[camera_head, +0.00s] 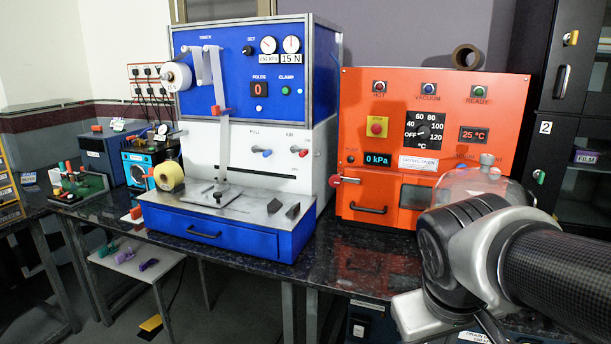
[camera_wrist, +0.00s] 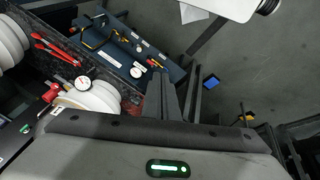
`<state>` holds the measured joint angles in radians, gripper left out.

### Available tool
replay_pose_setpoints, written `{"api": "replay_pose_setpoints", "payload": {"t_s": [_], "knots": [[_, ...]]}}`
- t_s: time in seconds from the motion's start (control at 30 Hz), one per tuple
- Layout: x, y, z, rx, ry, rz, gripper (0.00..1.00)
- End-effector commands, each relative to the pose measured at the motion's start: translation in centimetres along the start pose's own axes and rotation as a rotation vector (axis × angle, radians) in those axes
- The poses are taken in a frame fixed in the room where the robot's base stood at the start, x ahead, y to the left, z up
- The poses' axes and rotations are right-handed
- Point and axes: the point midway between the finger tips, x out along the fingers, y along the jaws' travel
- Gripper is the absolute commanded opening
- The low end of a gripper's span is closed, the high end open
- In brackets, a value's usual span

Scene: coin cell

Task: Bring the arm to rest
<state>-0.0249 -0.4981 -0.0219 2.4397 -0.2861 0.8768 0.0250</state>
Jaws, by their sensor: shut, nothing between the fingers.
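My arm (camera_head: 480,250) reaches in from the lower right of the head view, bent at a grey and black joint in front of the orange oven. My gripper's fingertips do not show in that view. In the wrist view my gripper (camera_wrist: 165,80) points out over a dark bench edge and the floor. Its two dark fingers are together, with nothing seen between them. A green light shows on its housing.
A blue coating machine (camera_head: 240,70) and an orange oven (camera_head: 360,100) stand on the dark bench. A glass dome stands close behind my arm.

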Motion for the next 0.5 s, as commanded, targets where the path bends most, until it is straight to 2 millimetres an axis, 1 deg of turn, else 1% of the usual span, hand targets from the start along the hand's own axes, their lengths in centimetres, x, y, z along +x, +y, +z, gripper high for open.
{"api": "replay_pose_setpoints", "payload": {"t_s": [0.03, 0.3, 0.33, 0.5], "knots": [[-1.1, -0.7, 0.3, 0.036, 0.035, -0.031, 0.00], [-5.3, -4.8, 1.3, 0.184, 0.176, -0.200, 0.00], [-6.7, -4.3, 0.7, 0.182, 0.170, -0.200, 0.00], [-10.0, -3.3, -0.4, 0.178, 0.164, -0.196, 0.00]]}}
